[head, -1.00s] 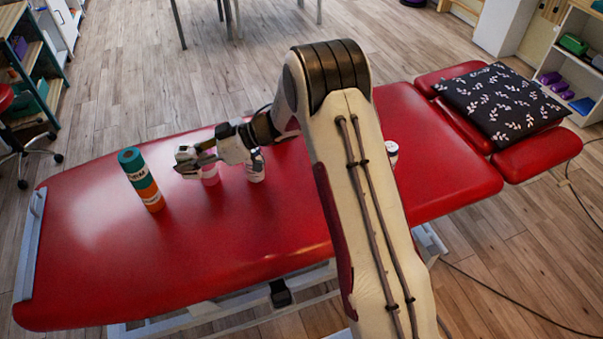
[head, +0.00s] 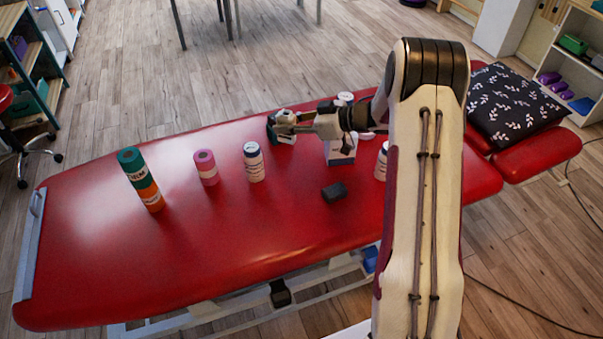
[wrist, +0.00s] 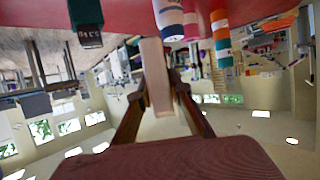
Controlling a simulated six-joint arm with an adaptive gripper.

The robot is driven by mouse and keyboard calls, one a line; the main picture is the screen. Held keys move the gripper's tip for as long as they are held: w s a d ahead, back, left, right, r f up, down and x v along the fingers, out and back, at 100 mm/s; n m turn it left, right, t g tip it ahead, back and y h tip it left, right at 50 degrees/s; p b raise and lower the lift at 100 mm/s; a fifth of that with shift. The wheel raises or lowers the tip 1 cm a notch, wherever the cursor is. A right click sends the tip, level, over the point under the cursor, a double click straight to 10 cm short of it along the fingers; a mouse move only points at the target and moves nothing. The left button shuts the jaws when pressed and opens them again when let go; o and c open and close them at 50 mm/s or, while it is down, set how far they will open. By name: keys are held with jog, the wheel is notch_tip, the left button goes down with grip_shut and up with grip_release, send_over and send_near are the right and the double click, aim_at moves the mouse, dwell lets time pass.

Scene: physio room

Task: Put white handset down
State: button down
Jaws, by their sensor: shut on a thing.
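My gripper (wrist: 157,100) is shut on the white handset (wrist: 157,75), which shows as a pale bar between the fingers in the wrist view. In the head view my gripper (head: 282,124) is over the far side of the red treatment table (head: 230,230), near its back edge. Its fingers point left. I cannot tell whether the handset touches the table. A dark teal thing (head: 271,130) stands close by the fingertips; it also shows in the wrist view (wrist: 86,20).
A white bottle (head: 254,163), a pink roll (head: 206,168) and a teal-and-orange roll (head: 140,180) stand left of my gripper. A white box (head: 341,152), a black block (head: 334,192) and another bottle (head: 381,162) are to the right. The table's front left is clear.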

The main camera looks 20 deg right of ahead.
jog(key=d+f, duration=0.4)
jog(key=f, duration=0.1)
jog(key=shift+s+m+t+h, duration=0.25)
jog(key=shift+m+t+h, duration=0.05)
jog(key=shift+m+t, duration=0.1)
jog(key=shift+f, duration=0.1)
notch_tip(320, 180, down, 6)
dwell(0.6)
jog(key=shift+d, duration=0.1)
jog(key=shift+f, duration=1.9)
jog(key=shift+f, duration=0.1)
jog(key=c, duration=1.8)
grip_release()
jog(key=shift+c, duration=0.2)
